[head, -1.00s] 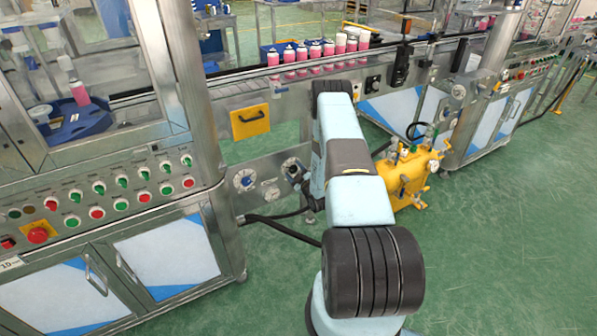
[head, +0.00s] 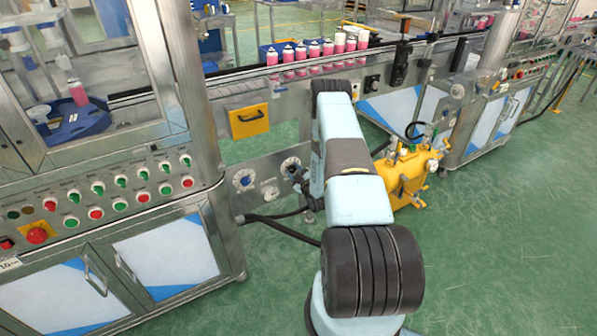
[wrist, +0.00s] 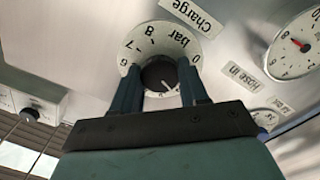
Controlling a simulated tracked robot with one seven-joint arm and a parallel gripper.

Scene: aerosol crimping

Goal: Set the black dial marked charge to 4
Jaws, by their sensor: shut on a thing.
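The charge dial (wrist: 160,72) is a black knob on a white round scale, seen upside down in the wrist view. Its "Charge" label (wrist: 194,17) is beside it, and 0, bar, 8, 7 and 6 can be read. A white mark on the knob points toward the gripper side, but the numbers there are hidden by my fingers and gripper body. My gripper (wrist: 160,84) has a finger on either side of the knob and is shut on it. In the head view the dial's white scale (head: 290,165) shows beside my arm; the fingertips are hard to make out.
A yellow tank (head: 405,175) stands right of my arm. A button panel (head: 100,195) is at the left. Pink cans (head: 300,55) line the conveyor behind.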

